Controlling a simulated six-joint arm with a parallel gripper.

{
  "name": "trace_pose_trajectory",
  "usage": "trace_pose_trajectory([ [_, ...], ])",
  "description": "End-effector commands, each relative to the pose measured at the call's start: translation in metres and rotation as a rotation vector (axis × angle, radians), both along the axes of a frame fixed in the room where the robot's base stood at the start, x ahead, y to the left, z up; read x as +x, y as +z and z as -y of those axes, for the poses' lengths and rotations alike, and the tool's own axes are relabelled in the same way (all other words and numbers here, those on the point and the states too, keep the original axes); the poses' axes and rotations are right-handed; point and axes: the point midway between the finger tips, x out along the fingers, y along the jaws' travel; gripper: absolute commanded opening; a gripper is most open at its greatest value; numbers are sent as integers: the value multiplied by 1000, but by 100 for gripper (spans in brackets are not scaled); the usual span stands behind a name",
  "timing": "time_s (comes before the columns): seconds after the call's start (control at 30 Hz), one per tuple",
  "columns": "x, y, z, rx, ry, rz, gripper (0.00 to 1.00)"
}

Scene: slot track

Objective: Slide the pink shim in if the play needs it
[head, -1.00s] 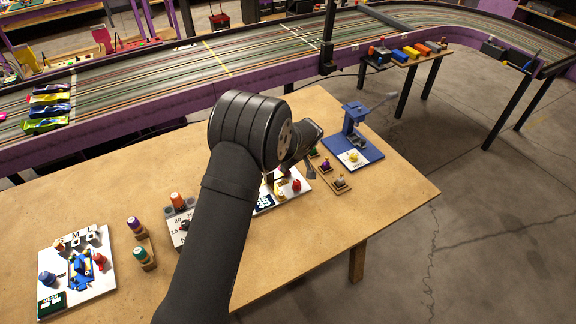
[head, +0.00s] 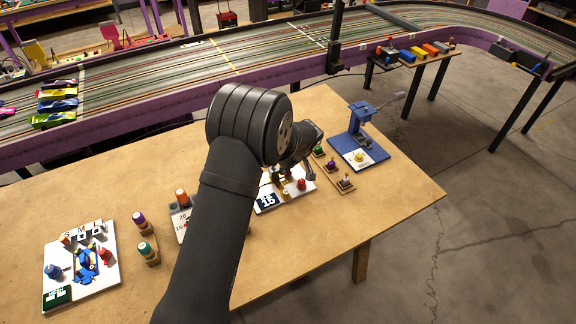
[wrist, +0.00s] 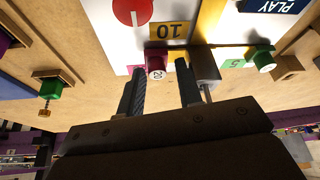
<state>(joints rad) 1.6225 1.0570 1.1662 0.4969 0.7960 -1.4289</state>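A pink block with a small pale label (wrist: 156,68) shows in the wrist view, beside the "10" plate of a white board (wrist: 110,45). I take it for the pink shim. My gripper (wrist: 161,72) has its two fingers apart, with the pink block between or just beyond the fingertips; I see no clear grip on it. My arm hides part of this board.
A green piece (wrist: 262,58) and a green peg on wood (wrist: 48,90) flank the fingers. Small holders (head: 345,183) and a blue press (head: 358,148) stand to the right. Another white board (head: 82,268) is at left. The table's front right is bare.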

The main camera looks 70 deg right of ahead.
Motion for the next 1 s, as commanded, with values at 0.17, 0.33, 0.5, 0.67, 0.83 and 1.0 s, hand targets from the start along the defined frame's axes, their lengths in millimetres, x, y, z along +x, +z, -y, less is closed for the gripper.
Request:
trace_pose_trajectory([
  [0.17, -2, -2, 3, 6, 3, 2, 40],
  [0.33, -17, 9, 14, -1, 1, 2, 40],
  [0.5, -29, 41, 7, -2, 1, 0, 40],
  [0.67, -40, 71, 0, -1, 1, 2, 40],
  [0.83, -52, 102, -6, -2, -1, 0, 40],
  [1.0, -63, 134, -12, -2, 0, 0, 40],
])
